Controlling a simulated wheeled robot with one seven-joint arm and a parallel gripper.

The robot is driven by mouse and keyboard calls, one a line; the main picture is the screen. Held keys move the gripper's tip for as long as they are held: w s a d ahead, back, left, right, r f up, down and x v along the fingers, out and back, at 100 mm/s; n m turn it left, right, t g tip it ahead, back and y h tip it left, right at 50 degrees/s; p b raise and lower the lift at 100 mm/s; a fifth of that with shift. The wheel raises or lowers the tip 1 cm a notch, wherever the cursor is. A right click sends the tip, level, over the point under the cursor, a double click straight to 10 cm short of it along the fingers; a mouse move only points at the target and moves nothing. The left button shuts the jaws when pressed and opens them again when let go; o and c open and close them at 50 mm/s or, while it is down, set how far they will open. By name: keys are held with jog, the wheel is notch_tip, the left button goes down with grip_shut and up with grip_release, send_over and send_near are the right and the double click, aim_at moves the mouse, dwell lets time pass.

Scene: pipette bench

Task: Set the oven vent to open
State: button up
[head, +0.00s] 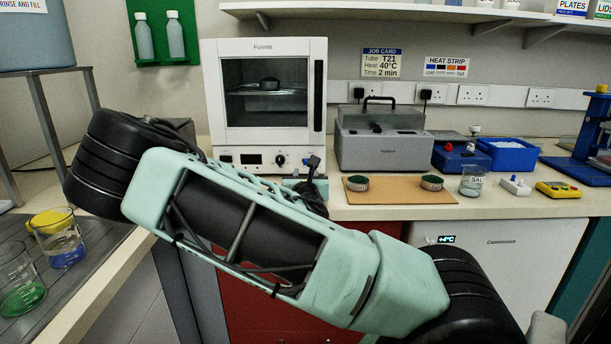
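The white oven (215,95) stands at the back of the bench with its glass door shut. Its lower front panel has a small dark display (251,159) and a black round knob (280,160). I cannot make out a vent control or its setting. A dark part that seems to be my gripper (314,165) shows just in front of the oven's lower right corner, beyond my large pale green arm link. The fingers are too small and partly hidden to tell open from shut, or whether they touch anything.
Right of the oven stand a grey lidded instrument (382,150), a brown board (385,197) with two small round dishes, a glass beaker (471,182) and a blue tray (507,154). Beakers stand at left. A shelf (450,13) hangs above. My arm crosses the bench front.

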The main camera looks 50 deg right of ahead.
aim_at(306, 162)
jog(key=x, duration=0.6)
jog(key=shift+c, duration=0.3)
